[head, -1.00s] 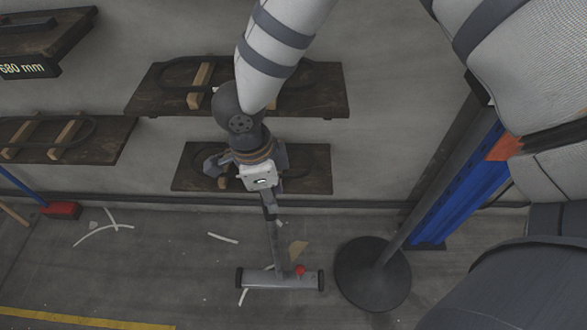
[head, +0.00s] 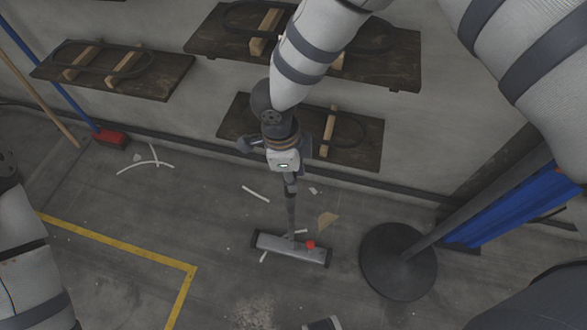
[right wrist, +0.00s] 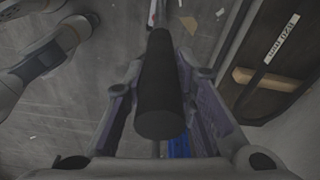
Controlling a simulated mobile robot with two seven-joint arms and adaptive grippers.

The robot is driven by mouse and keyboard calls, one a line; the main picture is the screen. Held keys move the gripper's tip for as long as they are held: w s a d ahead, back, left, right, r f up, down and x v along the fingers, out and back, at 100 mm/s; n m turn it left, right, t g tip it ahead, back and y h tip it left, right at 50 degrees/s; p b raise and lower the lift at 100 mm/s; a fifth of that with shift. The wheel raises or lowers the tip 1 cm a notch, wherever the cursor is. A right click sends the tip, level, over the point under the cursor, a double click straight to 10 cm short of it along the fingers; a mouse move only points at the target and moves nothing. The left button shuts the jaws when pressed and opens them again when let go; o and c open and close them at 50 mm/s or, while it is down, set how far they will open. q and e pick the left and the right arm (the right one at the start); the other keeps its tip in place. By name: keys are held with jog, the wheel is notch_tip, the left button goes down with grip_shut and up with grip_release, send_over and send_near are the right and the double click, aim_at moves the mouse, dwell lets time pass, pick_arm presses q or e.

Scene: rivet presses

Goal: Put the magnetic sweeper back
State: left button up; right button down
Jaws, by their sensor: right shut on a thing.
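The magnetic sweeper is a grey bar (head: 275,244) with dark ends and a red knob (head: 310,244), on a thin upright pole (head: 291,212). Its bar is low over the floor; I cannot tell if it touches. My right gripper (head: 289,178) is shut on the sweeper's handle, in front of the lower middle shelf. In the right wrist view the black handle grip (right wrist: 160,95) lies between the two fingers. My left arm shows at the left edge of the head view, but its gripper is out of view.
A dark round base (head: 395,265) with a slanting post stands right of the sweeper, near a blue upright (head: 520,210). Wall shelves (head: 365,155) hold belts and wooden blocks. A red broom (head: 110,137) leans at the left. White scraps and a yellow line (head: 120,245) mark the floor.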

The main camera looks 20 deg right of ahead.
jog(key=c, duration=1.3)
grip_release()
jog(key=shift+c, duration=0.2)
jog(key=r, duration=0.4)
jog(key=a+r, duration=0.1)
jog(key=r, duration=0.3)
jog(key=r+p, duration=0.1)
jog(key=r, duration=0.3)
jog(key=shift+w+a, duration=0.15)
jog(key=shift+w, duration=0.15)
jog(key=s+d+f+n+t+h, duration=0.1)
jog(key=s+d+f+n+h, duration=0.1)
jog(key=s+d+f+n, duration=1.25)
pick_arm(q)
jog(key=shift+t, duration=0.7)
jog(key=shift+w+r+p, duration=0.9)
jog(key=shift+w+r, duration=0.85)
jog(key=shift+w, duration=0.05)
pick_arm(e)
jog(key=s+a+r+n+g+y, duration=0.1)
jog(key=s+n, duration=0.6)
jog(key=s, duration=1.1)
jog(key=shift+a+r+n+g+y, duration=0.15)
jog(key=shift+a+n+g+y, duration=0.2)
jog(key=shift+a+g+y, duration=0.5)
